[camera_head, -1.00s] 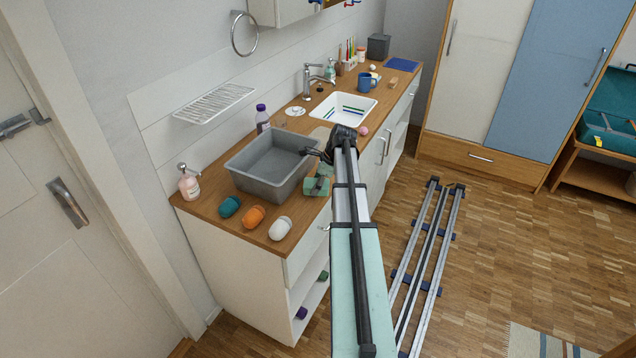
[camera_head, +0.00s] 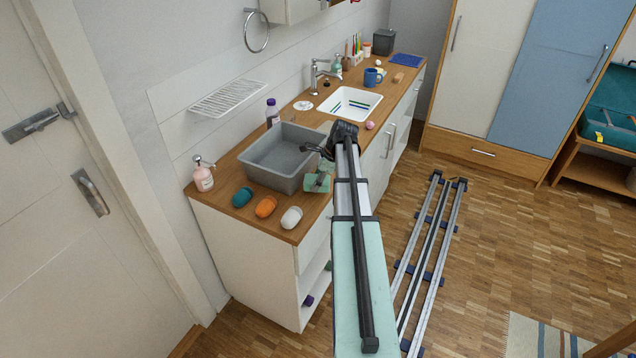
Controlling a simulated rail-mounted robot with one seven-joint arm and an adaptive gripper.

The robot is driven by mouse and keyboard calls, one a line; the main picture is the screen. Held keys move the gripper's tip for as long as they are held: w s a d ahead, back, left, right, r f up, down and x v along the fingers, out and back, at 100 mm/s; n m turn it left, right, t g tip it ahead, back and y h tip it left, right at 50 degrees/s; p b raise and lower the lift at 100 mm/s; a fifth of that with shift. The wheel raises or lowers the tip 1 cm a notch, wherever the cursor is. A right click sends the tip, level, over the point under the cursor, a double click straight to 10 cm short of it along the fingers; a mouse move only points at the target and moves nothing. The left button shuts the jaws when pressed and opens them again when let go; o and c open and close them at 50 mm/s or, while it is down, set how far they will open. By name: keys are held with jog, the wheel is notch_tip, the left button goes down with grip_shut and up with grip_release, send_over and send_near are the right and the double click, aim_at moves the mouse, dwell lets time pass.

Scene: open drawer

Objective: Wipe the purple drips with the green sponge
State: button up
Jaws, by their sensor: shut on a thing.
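The green sponge (camera_head: 317,184) is a pale green block at the front edge of the wooden counter (camera_head: 250,221), just right of the grey basin. My gripper (camera_head: 322,170) is shut on it from above, its fingers small and dark and partly covered by my arm. I cannot tell whether the sponge touches the counter. I make out no purple drips; my arm hides part of the counter and cabinet front.
The grey basin (camera_head: 262,170) stands left of the sponge. Teal (camera_head: 242,197), orange (camera_head: 266,206) and white (camera_head: 291,217) rounded objects lie along the near counter. A soap bottle (camera_head: 203,176) stands at the left end. A small purple object (camera_head: 309,301) shows low in the cabinet.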

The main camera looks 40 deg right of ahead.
aim_at(311, 179)
jog(key=shift+r+p, duration=1.5)
jog(key=shift+r, duration=1)
jog(key=shift+a, duration=0.1)
